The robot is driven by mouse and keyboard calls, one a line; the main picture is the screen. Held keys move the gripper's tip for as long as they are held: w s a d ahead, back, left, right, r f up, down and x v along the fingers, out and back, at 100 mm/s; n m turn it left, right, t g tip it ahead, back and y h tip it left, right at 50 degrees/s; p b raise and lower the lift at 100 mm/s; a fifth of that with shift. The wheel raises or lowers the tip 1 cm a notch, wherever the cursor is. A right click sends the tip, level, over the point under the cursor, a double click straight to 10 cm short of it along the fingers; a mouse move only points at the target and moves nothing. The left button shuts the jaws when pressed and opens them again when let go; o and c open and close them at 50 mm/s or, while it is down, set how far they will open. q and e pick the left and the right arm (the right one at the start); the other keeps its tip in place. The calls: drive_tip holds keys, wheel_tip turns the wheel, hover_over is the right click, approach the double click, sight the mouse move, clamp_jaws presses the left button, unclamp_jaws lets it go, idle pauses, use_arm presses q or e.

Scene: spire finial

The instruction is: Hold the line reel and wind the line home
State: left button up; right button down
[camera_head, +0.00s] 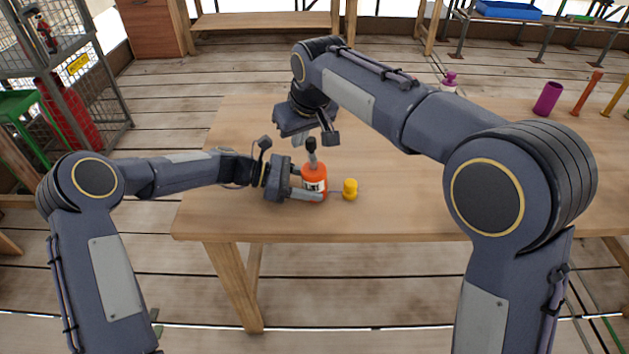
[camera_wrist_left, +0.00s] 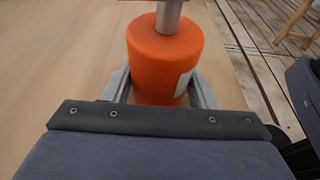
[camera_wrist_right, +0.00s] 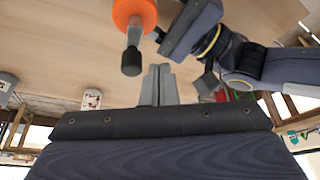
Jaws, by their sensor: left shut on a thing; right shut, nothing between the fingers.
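The line reel (camera_head: 315,176) is an orange drum with a pale label, upright near the table's front edge. A grey shaft (camera_wrist_left: 168,15) with a black knob (camera_wrist_right: 131,62) rises from its top. My left gripper (camera_head: 312,186) is shut on the drum from the left; in the left wrist view its fingers flank the drum low on both sides. My right gripper (camera_wrist_right: 158,85) is shut and empty, above and behind the reel, apart from the knob. In the head view its fingers are partly hidden by its own wrist.
A small yellow piece (camera_head: 350,189) stands just right of the reel on the wooden table (camera_head: 400,215). A magenta bottle (camera_head: 449,82), a purple cup (camera_head: 547,98) and an orange post (camera_head: 587,92) stand farther back right. The table's middle right is clear under my right arm.

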sight(303, 165)
drive_tip(key=shift+f, duration=0.1)
idle(0.3)
drive_tip(key=shift+f, duration=1.45)
drive_tip(key=shift+w, duration=0.1)
drive_tip(key=shift+w+d, duration=0.4)
drive_tip(key=shift+w, duration=0.05)
drive_tip(key=shift+w+d, duration=0.2)
drive_tip(key=shift+w, duration=0.2)
drive_tip(key=shift+s+a, duration=0.15)
drive_tip(key=shift+s+a, duration=0.15)
wheel_tip(303, 165, up, 7)
idle(1.0)
idle(0.4)
